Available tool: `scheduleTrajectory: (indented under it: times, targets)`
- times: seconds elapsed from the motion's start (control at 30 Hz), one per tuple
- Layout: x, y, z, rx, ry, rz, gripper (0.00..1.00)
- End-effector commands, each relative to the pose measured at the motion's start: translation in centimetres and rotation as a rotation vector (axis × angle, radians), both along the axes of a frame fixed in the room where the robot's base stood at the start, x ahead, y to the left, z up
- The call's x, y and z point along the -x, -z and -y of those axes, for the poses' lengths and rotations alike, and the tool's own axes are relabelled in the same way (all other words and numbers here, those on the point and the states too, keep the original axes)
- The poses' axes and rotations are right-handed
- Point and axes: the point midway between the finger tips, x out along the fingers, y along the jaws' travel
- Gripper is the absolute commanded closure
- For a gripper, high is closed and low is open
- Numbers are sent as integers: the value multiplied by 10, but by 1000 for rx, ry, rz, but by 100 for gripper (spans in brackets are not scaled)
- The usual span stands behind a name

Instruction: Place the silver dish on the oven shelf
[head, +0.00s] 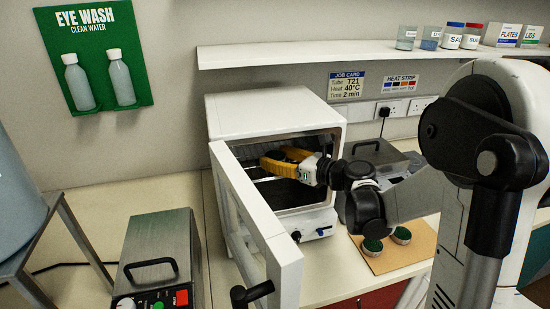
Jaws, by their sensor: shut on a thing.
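The white oven (262,112) stands on the bench with its door (245,215) swung open toward me on the left. My gripper (274,163), with yellow fingers, reaches into the oven's upper opening from the right. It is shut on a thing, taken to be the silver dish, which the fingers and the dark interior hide. I cannot tell whether the dish touches the shelf.
A metal box with a handle (158,262) stands left of the open door. A grey lidded device (390,158) sits behind my arm. Two green-topped round pieces (372,246) rest on a brown board (408,256). A wall shelf (300,54) holds labelled jars above.

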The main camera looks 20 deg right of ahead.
Motion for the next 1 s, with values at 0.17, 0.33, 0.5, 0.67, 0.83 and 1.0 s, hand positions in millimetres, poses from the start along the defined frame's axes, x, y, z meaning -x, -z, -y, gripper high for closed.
scheduleTrajectory:
  times: [0.17, 0.33, 0.5, 0.67, 0.83, 1.0]
  targets:
    - [0, 1, 0, 0, 0, 0, 26]
    - [0, 1, 0, 0, 0, 0, 26]
    - [2, -4, 2, 0, 1, 0, 26]
    - [26, -9, 19, 0, 5, 0, 26]
    - [59, -15, 42, -1, 5, 1, 26]
    - [84, -19, 59, 0, 4, 0, 26]
